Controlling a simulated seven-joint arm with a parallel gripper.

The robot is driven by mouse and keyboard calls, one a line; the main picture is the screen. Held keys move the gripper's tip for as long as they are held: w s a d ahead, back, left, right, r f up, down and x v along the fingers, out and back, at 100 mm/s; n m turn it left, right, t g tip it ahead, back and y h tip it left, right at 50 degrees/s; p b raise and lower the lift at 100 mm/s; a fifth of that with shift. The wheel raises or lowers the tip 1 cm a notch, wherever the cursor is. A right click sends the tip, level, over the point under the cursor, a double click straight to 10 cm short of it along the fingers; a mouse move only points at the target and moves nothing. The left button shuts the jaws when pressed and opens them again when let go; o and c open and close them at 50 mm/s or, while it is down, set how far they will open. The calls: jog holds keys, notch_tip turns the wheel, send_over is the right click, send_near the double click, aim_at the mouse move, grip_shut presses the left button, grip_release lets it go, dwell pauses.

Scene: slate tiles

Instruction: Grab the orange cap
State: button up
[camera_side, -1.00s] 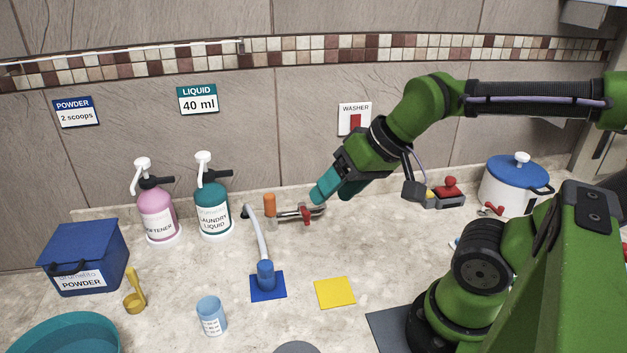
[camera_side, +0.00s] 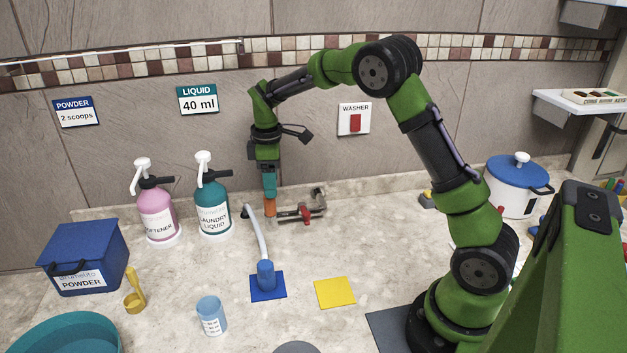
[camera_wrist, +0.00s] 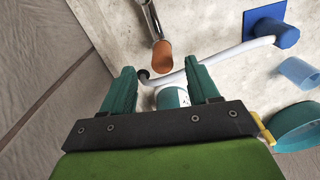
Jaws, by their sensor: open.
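The orange cap (camera_side: 270,208) stands upright on the metal pipe fitting near the back wall. It also shows in the wrist view (camera_wrist: 162,55), at the end of a grey metal tube. My gripper (camera_side: 269,194) points down right over the cap, its teal fingertips at about the cap's top in the side view. In the wrist view my gripper (camera_wrist: 161,68) is open, its two fingers apart, and the cap appears between their lines, just past the tips. Nothing is held. Whether the fingers touch the cap cannot be told.
A metal pipe with a red valve handle (camera_side: 306,213) lies right of the cap. A grey hose (camera_side: 257,232) runs from beside it to a blue base. The teal laundry liquid bottle (camera_side: 213,208) and pink softener bottle (camera_side: 157,215) stand to the left. A yellow square (camera_side: 335,292) lies in front.

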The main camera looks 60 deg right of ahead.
aim_at(271, 202)
jog(key=shift+w+r+n, duration=0.15)
jog(key=shift+r+n, duration=0.25)
jog(key=shift+n, duration=0.1)
jog(key=shift+f+n, duration=0.1)
jog(key=shift+n, duration=0.2)
jog(key=shift+f, duration=0.35)
notch_tip(271, 202, down, 7)
jog(key=shift+a+r, duration=0.15)
jog(key=c, duration=1)
